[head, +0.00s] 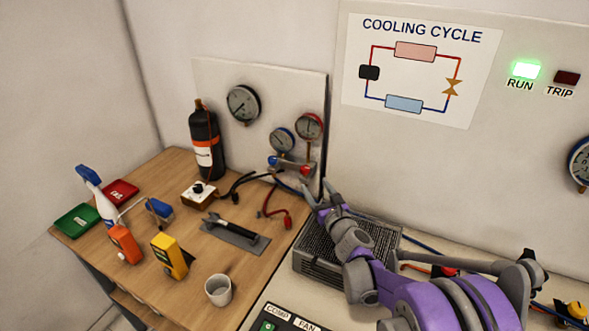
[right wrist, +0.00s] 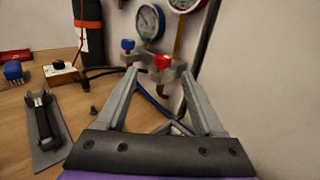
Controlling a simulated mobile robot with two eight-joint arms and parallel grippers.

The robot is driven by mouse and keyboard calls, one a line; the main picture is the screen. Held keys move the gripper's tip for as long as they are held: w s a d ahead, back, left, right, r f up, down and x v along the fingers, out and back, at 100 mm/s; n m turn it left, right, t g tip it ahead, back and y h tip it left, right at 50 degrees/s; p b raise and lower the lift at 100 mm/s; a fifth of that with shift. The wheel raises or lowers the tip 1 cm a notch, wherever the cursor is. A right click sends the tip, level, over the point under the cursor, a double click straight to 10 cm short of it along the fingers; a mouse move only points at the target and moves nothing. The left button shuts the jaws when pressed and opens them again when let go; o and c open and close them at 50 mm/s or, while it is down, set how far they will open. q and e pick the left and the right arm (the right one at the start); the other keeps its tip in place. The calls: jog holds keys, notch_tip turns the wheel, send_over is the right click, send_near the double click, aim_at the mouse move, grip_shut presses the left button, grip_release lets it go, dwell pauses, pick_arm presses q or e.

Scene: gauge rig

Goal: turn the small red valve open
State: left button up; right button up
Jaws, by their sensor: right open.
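The small red valve (head: 306,170) is a red knob on the right end of the grey manifold under the gauges. In the right wrist view the red valve (right wrist: 162,62) shows between and just beyond my fingertips. My right gripper (head: 317,185) is open and empty in front of the manifold, slightly lower right of the knob in the head view. Its two fingers (right wrist: 159,75) are spread to either side of the knob; I cannot tell whether they touch anything. A matching blue knob (right wrist: 128,46) is to the left. My left gripper is not in view.
The red-ringed gauge (head: 309,126) and blue gauge (head: 281,140) sit above the manifold. Hoses (head: 272,205) hang below.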

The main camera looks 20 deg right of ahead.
aim_at(307, 171)
jog(key=shift+m, duration=0.3)
jog(key=w, duration=0.3)
jog(key=w+p, duration=0.1)
jog(key=w, duration=0.3)
jog(key=w+d, duration=0.1)
jog(key=w, duration=0.3)
jog(key=shift+f+p, duration=0.1)
jog(key=shift+p, duration=0.2)
grip_shut()
